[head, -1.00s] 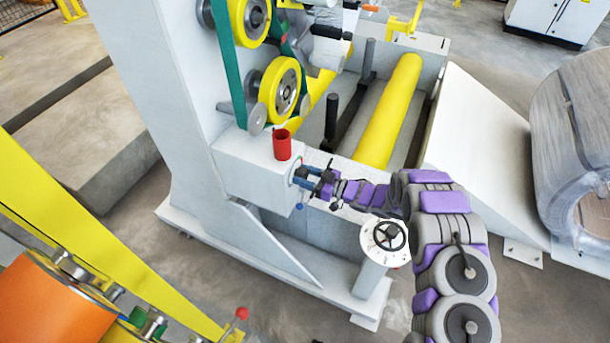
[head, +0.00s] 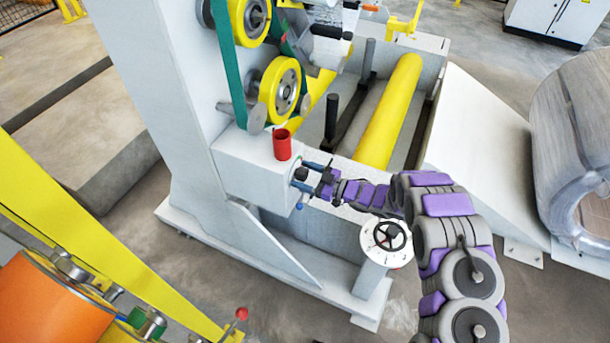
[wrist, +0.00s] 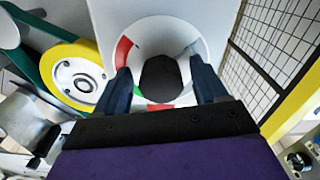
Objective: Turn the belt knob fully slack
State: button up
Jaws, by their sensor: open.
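The belt knob (wrist: 160,78) is black and sits in the middle of a round white dial (wrist: 185,40) with red and green marks on its rim. In the head view the knob (head: 300,174) is on the end face of the grey box. My gripper (wrist: 162,88) is open, its two dark blue fingers on either side of the knob with gaps visible. In the head view my gripper (head: 309,178) is right at the dial. Whether the fingertips reach past the knob face is unclear. The green belt (head: 231,75) runs over yellow wheels (head: 279,90).
A red cylinder (head: 282,145) stands on top of the box. A black handwheel on a white dial (head: 387,240) stands below my arm. A yellow roller (head: 390,110) lies behind. In the wrist view a mesh fence (wrist: 285,45) is at the right.

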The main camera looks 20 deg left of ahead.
jog(key=s+d+p, duration=0.1)
jog(key=d+p, duration=0.1)
jog(key=d, duration=1.5)
jog(key=shift+s+d, duration=0.15)
jog(key=shift+d, duration=0.1)
jog(key=shift+f, duration=0.1)
